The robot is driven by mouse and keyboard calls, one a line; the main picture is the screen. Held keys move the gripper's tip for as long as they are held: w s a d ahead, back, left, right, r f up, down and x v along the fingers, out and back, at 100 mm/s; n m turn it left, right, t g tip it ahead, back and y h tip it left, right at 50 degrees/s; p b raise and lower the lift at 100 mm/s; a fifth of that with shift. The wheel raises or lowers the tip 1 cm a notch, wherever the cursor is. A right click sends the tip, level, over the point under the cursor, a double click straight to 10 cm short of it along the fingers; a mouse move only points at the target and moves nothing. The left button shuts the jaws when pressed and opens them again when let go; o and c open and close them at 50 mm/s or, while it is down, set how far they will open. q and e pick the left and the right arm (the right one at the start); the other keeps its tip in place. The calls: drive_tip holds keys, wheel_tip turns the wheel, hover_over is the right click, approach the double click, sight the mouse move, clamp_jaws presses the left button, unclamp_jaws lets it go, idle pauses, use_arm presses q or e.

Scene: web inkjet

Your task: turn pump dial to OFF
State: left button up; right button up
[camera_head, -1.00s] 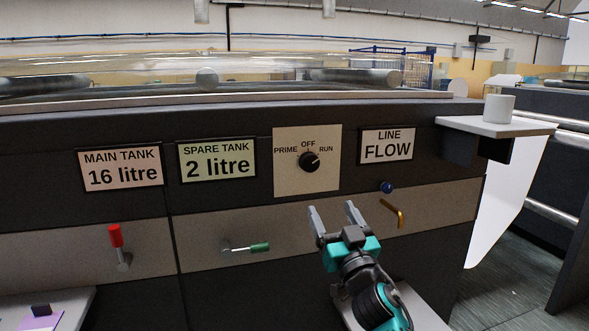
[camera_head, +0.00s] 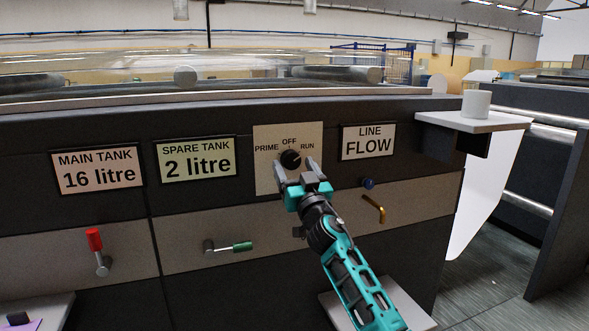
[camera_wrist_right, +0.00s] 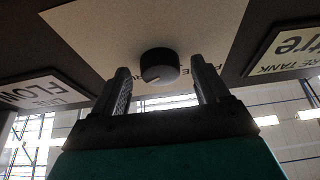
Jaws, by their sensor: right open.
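The pump dial (camera_head: 290,159) is a round black knob on a pale plate (camera_head: 265,180) marked PRIME, OFF and RUN. Its white mark points toward the RUN side. My right gripper (camera_head: 297,167) is open just below and in front of the dial. In the right wrist view, the dial (camera_wrist_right: 159,67) appears between the two fingertips of the right gripper (camera_wrist_right: 160,75), with gaps on both sides. The labels are upside down there, and PRIME is partly hidden by the dial and finger. My left gripper is not in view.
A LINE FLOW sign (camera_head: 368,142) and a SPARE TANK sign (camera_head: 197,159) flank the plate. Below are a red-handled lever (camera_head: 95,240), a green-handled lever (camera_head: 240,246), a blue knob (camera_head: 368,183) and a brass hook-shaped handle (camera_head: 375,208). A white cup (camera_head: 476,104) stands on the right shelf.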

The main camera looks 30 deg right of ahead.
drive_tip(key=shift+w, duration=0.2)
drive_tip(key=c, duration=1)
